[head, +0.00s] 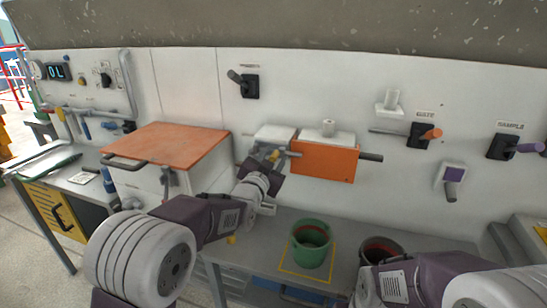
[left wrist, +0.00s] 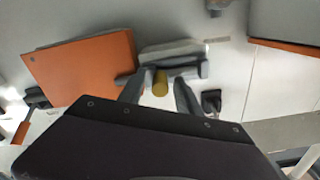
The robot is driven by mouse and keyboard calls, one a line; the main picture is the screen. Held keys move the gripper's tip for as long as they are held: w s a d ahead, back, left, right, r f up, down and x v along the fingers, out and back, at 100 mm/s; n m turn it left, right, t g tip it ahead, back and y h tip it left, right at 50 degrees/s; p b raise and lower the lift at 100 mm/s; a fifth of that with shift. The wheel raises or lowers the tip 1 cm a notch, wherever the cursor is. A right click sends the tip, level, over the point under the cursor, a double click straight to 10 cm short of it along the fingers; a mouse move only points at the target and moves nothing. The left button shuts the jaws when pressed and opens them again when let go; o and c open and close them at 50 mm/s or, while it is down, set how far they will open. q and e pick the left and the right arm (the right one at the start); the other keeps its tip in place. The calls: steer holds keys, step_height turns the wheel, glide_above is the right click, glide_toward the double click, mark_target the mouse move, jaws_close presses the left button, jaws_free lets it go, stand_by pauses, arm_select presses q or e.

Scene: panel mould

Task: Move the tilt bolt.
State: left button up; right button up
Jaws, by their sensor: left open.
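A brass-yellow round piece, which looks like the tilt bolt (left wrist: 160,83), sits on a grey bar in front of a pale block (left wrist: 172,55) on the wall. It shows small in the head view (head: 274,154), at the left end of an orange box (head: 325,161). My left gripper (head: 270,160) is at this piece, partly hiding it. In the left wrist view its open fingers (left wrist: 160,92) stand on either side of the yellow piece. I cannot tell whether they touch it. My right arm shows at the lower right, but its gripper is out of view.
Wall levers stand above (head: 250,87) and to the right, at the gate label (head: 422,136) and the sample label (head: 505,146). An orange-lidded chest (head: 166,143) is at the left. A green bucket (head: 310,250) stands on the bench below, beside a dark bucket (head: 380,247).

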arm_select(q)
jaws_close()
stand_by(1.4)
